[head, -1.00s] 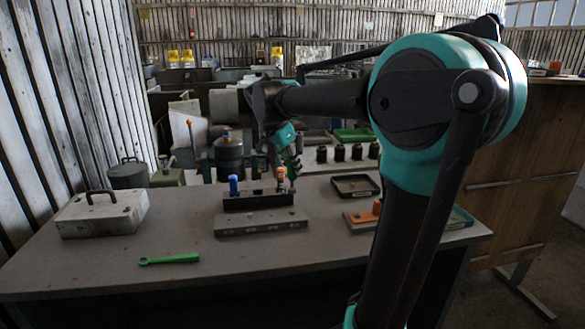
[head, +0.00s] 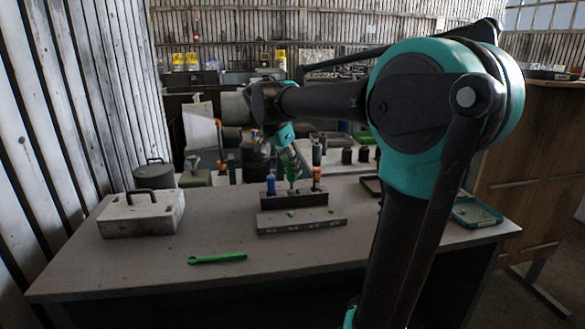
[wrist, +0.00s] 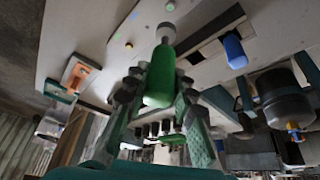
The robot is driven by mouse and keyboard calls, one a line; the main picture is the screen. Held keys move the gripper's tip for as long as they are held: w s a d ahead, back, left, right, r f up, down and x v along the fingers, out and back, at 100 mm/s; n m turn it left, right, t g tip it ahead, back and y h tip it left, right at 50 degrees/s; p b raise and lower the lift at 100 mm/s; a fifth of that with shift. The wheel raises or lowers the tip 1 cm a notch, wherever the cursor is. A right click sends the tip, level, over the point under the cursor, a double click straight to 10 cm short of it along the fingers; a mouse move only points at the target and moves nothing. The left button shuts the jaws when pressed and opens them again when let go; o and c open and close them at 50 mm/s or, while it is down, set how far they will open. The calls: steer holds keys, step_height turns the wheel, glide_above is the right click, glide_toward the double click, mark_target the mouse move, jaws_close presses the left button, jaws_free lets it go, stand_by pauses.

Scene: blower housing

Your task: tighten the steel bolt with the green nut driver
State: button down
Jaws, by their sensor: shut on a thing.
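My gripper (head: 291,158) is shut on the green nut driver (head: 293,172), held upright with its tip down. In the wrist view the driver's green handle (wrist: 160,78) sits between the fingers, and its pale socket end points at the table side. In the head view it overlaps the dark rack (head: 293,200), between the blue driver (head: 271,184) and the orange driver (head: 316,178). A grey bar (head: 300,223) lies in front of the rack with small bolt heads on it. I cannot tell which is the steel bolt.
A green wrench (head: 217,258) lies on the front of the table (head: 120,270). A pale box (head: 142,215) with a handle stands at the left. A green-rimmed tray (head: 476,213) is at the right.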

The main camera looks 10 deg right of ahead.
mark_target(290, 189)
steer(key=shift+a+f, duration=0.15)
steer(key=shift+f, duration=2.7)
steer(key=shift+f, duration=0.35)
steer(key=n, duration=0.2)
steer(key=n+t+y, duration=0.1)
steer(key=n, duration=0.2)
steer(key=shift+n+t+y, duration=0.3)
steer(key=n+y, duration=0.1)
steer(key=n, duration=0.2)
steer(key=n+y, duration=0.1)
steer(key=n, duration=0.2)
steer(key=shift+t+y, duration=0.4)
steer(key=n+y, duration=0.1)
steer(key=n, duration=0.2)
steer(key=n+y, duration=0.1)
steer(key=n, duration=0.2)
steer(key=shift+a+n+g+y, duration=0.1)
steer(key=shift+n+g+y, duration=0.2)
steer(key=shift+n+g, duration=0.1)
steer(key=shift+f, duration=0.4)
